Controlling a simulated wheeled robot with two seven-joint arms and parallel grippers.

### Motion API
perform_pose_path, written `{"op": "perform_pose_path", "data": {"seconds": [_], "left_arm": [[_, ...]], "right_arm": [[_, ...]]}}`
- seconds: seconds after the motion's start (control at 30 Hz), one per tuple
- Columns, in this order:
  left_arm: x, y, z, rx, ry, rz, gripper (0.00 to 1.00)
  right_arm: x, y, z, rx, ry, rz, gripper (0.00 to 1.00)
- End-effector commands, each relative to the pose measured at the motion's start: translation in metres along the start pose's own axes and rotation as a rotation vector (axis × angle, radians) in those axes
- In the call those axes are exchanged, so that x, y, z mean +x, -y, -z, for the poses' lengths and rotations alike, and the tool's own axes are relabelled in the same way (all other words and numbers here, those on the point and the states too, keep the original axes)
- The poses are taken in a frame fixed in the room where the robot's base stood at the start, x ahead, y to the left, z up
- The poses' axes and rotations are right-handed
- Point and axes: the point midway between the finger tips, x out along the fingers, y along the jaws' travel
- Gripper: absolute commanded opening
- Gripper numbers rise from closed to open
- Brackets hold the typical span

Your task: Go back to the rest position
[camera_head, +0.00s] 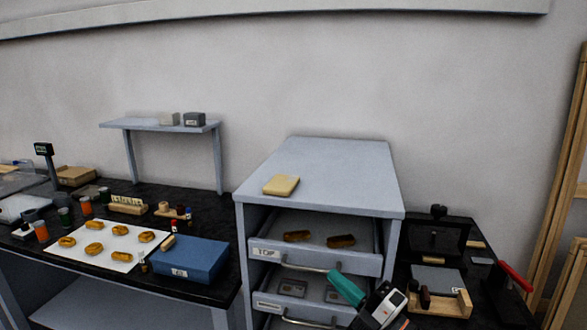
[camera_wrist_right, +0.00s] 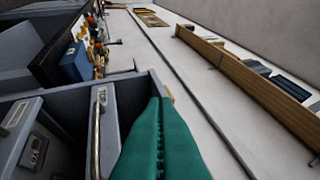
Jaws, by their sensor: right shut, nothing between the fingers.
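My right gripper (camera_head: 336,276) comes in from the bottom right in the head view. Its teal fingers point up and left, in front of the grey cabinet (camera_head: 320,165), and overlap the drawer fronts in the picture. In the wrist view the two teal fingers (camera_wrist_right: 160,104) lie together, shut and empty. Whether they touch the cabinet or a handle, I cannot tell. My left gripper is not in view.
The top drawer (camera_head: 270,252) is out, with two gilt-brown pieces (camera_head: 341,241) in it; a lower drawer (camera_head: 270,302) also shows its contents. A blue box (camera_head: 190,260) and white sheet (camera_head: 65,255) lie on the left bench. A black press (camera_head: 437,238) stands right.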

Motion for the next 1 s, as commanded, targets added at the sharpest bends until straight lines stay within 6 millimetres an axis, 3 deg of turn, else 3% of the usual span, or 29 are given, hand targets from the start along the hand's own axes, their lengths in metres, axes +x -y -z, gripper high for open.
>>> {"op": "perform_pose_path", "data": {"seconds": [0.07,0.17,0.27,0.33,0.43,0.6,1.0], "left_arm": [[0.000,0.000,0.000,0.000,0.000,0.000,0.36],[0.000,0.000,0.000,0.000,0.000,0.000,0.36],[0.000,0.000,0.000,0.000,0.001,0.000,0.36],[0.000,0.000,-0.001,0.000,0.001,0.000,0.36],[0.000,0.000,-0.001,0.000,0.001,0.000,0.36],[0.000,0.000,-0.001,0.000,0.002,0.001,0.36],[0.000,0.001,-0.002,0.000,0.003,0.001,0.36]], "right_arm": [[-0.023,0.000,0.015,0.189,-0.217,0.096,0.00],[-0.068,-0.017,0.041,0.420,-0.524,0.146,0.00],[-0.127,-0.054,0.054,0.647,-0.842,0.115,0.00],[-0.171,-0.085,0.050,0.787,-1.043,0.051,0.00],[-0.223,-0.120,0.032,0.941,-1.262,-0.063,0.00],[-0.280,-0.154,-0.008,1.108,-1.483,-0.239,0.00],[-0.359,-0.182,-0.098,1.342,-1.750,-0.600,0.00]]}}
